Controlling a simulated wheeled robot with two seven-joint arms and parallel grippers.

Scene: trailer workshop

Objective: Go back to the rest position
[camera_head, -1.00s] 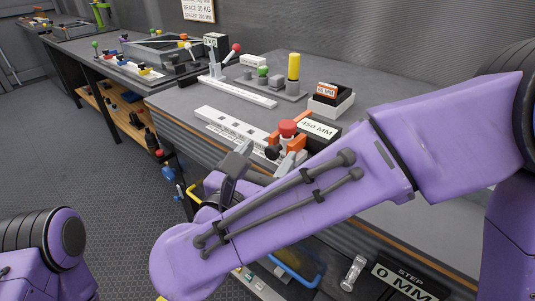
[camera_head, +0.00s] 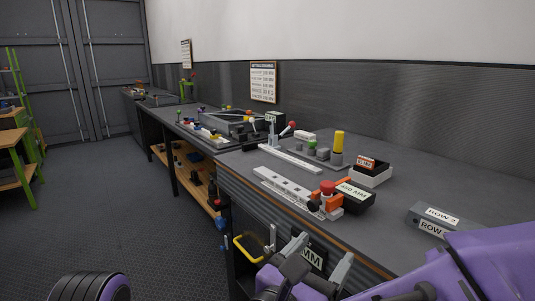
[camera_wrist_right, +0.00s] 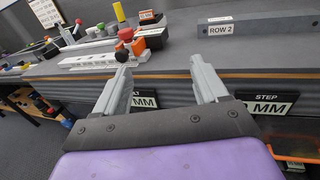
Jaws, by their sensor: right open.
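My right gripper (camera_head: 318,258) is low in the head view, in front of the bench edge. Its two grey fingers are apart with nothing between them. The right wrist view also shows the open gripper (camera_wrist_right: 160,84), with the bench front beyond the fingers. Part of my purple right arm fills the lower right corner of the head view. A piece of my left arm shows at the bottom left, but the left gripper is out of sight.
The grey workbench (camera_head: 395,235) runs along the wall. A white slotted strip (camera_head: 284,186), a red-topped orange device (camera_head: 327,197), a yellow cylinder (camera_head: 339,143) and a ROW-labelled block (camera_head: 437,220) stand on it. A yellow handle (camera_head: 247,250) juts below the edge. The floor at left is clear.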

